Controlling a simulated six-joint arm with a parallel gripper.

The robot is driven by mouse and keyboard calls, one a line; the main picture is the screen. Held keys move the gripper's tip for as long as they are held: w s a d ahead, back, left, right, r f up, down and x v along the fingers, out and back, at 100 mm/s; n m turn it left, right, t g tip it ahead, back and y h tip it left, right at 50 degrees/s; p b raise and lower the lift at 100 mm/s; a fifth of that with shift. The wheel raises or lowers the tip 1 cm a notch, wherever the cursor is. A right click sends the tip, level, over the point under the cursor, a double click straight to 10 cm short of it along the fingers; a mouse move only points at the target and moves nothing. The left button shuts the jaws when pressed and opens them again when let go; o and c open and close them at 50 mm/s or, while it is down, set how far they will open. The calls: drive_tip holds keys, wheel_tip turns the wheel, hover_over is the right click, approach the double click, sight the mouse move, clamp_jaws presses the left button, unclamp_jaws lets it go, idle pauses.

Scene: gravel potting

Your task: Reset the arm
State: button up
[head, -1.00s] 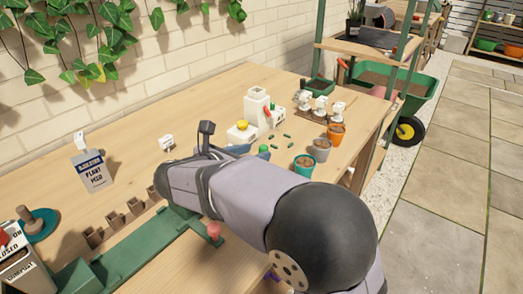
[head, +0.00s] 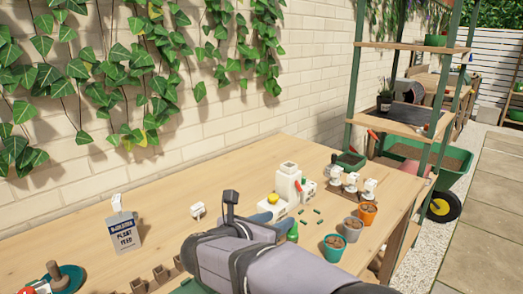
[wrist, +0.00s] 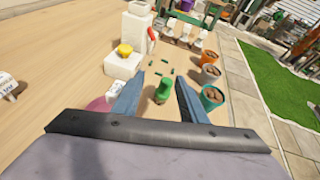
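My gripper shows in the wrist view (wrist: 158,80) with its two blue-grey fingers spread apart. A small green bottle (wrist: 157,110) shows in the gap between them, with space on both sides, and neither finger appears to touch it. I cannot tell how far below or beyond the fingers it stands. In the head view my arm reaches over the bench from the bottom, and its body hides most of the gripper. The green bottle (head: 293,232) shows there just beside the arm.
The wooden bench (head: 90,245) carries a white dispenser (head: 288,182), teal (head: 334,250), grey (head: 352,232) and orange (head: 368,215) pots, and a plant feed pouch (head: 123,232). Small green pieces lie near the pots. A green shelf post (head: 360,60) stands at the far right end.

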drive_tip(key=w+r+n+t+y+p, duration=0.3)
drive_tip(key=w+r+n+y+p, duration=0.25)
drive_tip(key=n, duration=0.55)
drive_tip(key=s+n+g+y+p, duration=0.1)
drive_tip(key=s+n+g+p, duration=0.1)
drive_tip(key=s+n+p, duration=0.2)
drive_tip(key=s+d+f+n+g+y+p, duration=0.1)
drive_tip(key=s+n+p, duration=0.4)
drive_tip(key=n, duration=0.6)
drive_tip(key=s+d+n+g+y+p, duration=0.1)
drive_tip(key=s+n+g+y+p, duration=0.1)
drive_tip(key=s+n+g+p, duration=0.3)
drive_tip(key=shift+s+f+n+y, duration=0.2)
drive_tip(key=shift+s+n, duration=0.3)
drive_tip(key=shift+n, duration=0.2)
drive_tip(key=shift+s+f+n+y, duration=0.15)
drive_tip(key=shift+s+n, duration=0.3)
drive_tip(key=shift+n, duration=0.25)
drive_tip(key=s+d+n+g+h+p, duration=0.1)
drive_tip(key=s+d+n+g+p, duration=0.1)
drive_tip(key=s, duration=0.6)
drive_tip(key=s+d+f+n+g+h+p, duration=0.1)
drive_tip(key=s+d+n+g+p, duration=0.2)
drive_tip(key=s+d+n, duration=0.3)
drive_tip(key=s+g, duration=0.1)
drive_tip(key=s, duration=0.1)
drive_tip(key=shift+s+d, duration=0.3)
drive_tip(key=shift+d, duration=0.1)
